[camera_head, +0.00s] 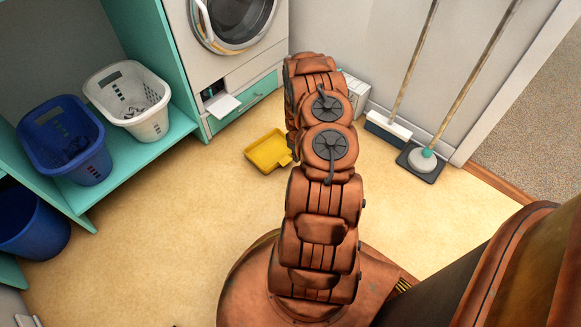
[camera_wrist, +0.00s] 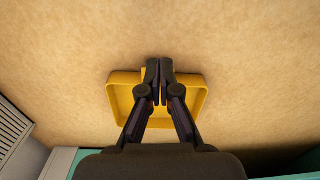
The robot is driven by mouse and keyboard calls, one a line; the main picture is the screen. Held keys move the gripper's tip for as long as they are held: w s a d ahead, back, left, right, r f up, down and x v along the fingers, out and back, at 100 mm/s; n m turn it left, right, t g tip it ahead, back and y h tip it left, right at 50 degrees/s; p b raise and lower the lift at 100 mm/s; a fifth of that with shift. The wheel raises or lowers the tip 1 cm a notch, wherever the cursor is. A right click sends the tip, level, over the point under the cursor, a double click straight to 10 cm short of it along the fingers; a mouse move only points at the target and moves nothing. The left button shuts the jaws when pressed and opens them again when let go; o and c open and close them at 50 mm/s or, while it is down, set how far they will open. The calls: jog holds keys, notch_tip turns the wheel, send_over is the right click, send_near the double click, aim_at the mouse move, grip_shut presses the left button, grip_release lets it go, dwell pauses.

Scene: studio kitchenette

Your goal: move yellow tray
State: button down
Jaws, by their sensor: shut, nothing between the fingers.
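The yellow tray (camera_head: 268,152) lies on the tan floor in front of the washing machine, just left of my arm in the head view. It is shallow with a raised rim, and its right end is partly hidden by my arm. In the wrist view the yellow tray (camera_wrist: 193,115) lies beneath my gripper (camera_wrist: 160,70). My gripper's two dark fingers are shut together with nothing between them. They cover the middle of the tray, and their tips overlap its far rim in the picture. I cannot tell whether they touch it. The head view does not show the fingers.
A washing machine (camera_head: 234,20) stands behind the tray, with a small open flap (camera_head: 222,105) below it. A teal shelf at left holds a blue basket (camera_head: 64,142) and a white basket (camera_head: 128,100). A broom (camera_head: 388,126) and a mop (camera_head: 424,160) lean at right. The left floor is clear.

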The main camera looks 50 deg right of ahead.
notch_tip(320, 180, down, 10)
jog(key=b, duration=0.4)
jog(key=shift+f, duration=0.2)
jog(key=shift+w+d+b, duration=0.1)
jog(key=shift+w+b, duration=0.65)
jog(key=shift+w, duration=0.4)
jog(key=shift+w+r+b, duration=0.15)
jog(key=shift+w+b, duration=0.15)
jog(key=shift+w, duration=0.45)
jog(key=shift+w, duration=0.1)
